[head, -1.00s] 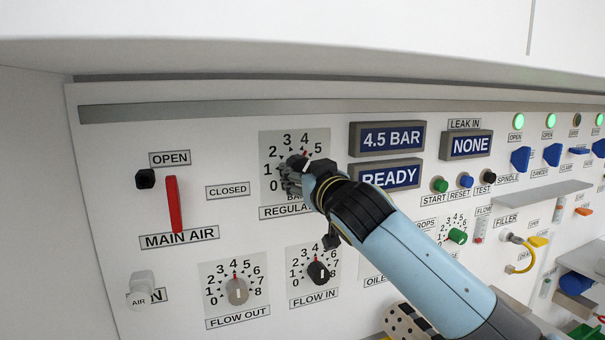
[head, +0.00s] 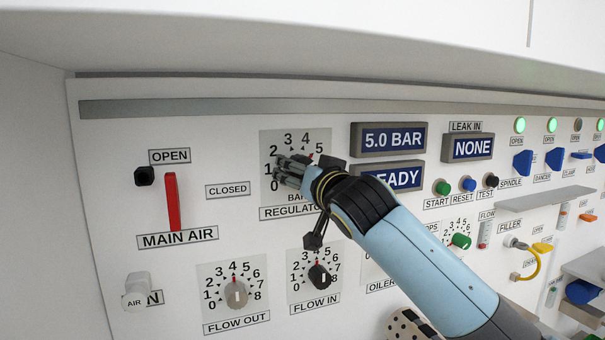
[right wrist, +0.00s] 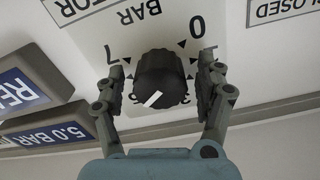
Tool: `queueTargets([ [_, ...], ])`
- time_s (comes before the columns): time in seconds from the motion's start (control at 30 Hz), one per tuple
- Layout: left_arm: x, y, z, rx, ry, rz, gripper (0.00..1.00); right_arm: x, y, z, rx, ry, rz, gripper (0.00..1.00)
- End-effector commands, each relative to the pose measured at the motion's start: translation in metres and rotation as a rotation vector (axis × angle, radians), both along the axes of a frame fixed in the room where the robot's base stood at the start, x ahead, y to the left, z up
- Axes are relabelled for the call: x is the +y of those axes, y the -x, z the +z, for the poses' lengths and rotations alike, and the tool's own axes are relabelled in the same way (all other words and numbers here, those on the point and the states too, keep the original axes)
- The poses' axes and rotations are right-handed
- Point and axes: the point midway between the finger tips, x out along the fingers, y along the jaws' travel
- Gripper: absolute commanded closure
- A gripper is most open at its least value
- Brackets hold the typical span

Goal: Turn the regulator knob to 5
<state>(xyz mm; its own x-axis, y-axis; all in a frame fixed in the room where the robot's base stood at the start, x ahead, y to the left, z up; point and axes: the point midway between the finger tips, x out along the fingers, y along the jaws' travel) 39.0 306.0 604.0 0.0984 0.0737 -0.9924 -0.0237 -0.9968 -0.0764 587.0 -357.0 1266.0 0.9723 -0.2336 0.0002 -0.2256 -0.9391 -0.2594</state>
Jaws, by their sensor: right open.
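The regulator dial plate (head: 317,140) is on the panel in the head view, with my right gripper (head: 290,168) in front of it hiding the knob. In the right wrist view the black regulator knob (right wrist: 160,78) with a white pointer line sits between the two fingers of my right gripper (right wrist: 165,85). The fingers are open, one on each side of the knob. A small gap shows at the right finger; contact at the left finger is hard to tell. The pressure display (head: 394,138) reads 5.0 BAR. My left gripper is not in view.
Below are the flow out knob (head: 236,295) and the flow in knob (head: 319,277). The red main air lever (head: 172,202) is at left. Start, reset and test buttons (head: 469,184) are at right. My right forearm covers part of the READY display (head: 411,179).

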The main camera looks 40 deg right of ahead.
Motion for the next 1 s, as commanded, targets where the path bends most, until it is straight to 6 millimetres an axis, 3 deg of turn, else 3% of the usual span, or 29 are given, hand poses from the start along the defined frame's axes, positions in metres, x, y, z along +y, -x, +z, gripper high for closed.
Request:
queueTargets([
  [0.27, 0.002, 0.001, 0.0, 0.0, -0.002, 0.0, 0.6, 0.002, 0.009, -0.001, 0.001, 0.001, 0.0, 0.29],
  [0.7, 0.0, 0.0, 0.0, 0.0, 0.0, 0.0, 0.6, 0.023, 0.096, -0.002, 0.003, -0.001, 0.001, 0.29],
  [1.0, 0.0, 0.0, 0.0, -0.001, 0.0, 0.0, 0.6, 0.028, 0.117, 0.0, 0.0, 0.0, 0.0, 0.29],
])
